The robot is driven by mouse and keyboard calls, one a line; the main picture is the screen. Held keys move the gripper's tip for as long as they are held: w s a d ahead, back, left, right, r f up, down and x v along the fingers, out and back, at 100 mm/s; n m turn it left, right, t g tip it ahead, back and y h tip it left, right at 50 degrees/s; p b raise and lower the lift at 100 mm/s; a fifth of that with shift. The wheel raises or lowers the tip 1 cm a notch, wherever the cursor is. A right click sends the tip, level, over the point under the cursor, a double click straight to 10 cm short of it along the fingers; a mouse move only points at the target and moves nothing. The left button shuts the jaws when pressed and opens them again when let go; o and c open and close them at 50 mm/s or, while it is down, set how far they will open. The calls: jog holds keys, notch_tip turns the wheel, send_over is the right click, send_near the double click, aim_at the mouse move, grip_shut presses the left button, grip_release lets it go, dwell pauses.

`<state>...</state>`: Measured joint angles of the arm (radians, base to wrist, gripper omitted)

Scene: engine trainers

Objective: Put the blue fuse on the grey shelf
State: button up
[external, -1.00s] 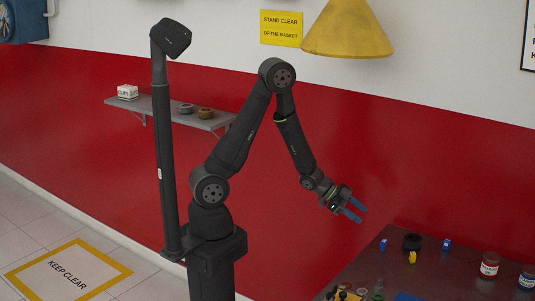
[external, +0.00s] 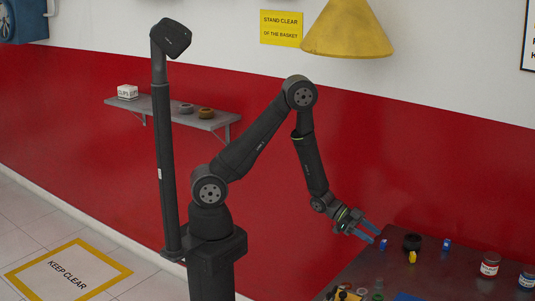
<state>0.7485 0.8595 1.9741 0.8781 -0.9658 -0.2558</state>
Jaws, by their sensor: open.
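A small blue piece (external: 383,244) is at the table's far left edge, and a similar blue piece (external: 447,244) is farther right. Both look like blue fuses; they are too small to tell apart. My gripper (external: 374,236), with blue fingers, is open and appears empty. It points down to the right, its tips just above the left blue piece in the picture; the height gap is hard to judge. The grey shelf (external: 218,121) is on the red wall at left, behind my arm.
The shelf holds a white labelled box (external: 127,92), a grey ring (external: 185,108) and a brown ring (external: 206,113). On the dark table (external: 440,280) are a black cylinder (external: 412,242), a yellow piece (external: 412,257), jars (external: 490,264) and clutter at the front.

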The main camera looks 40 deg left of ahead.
aim_at(384, 241)
jog(key=shift+s+x, duration=0.2)
jog(key=shift+x, duration=2.85)
grip_shut()
jog(key=shift+r, duration=0.15)
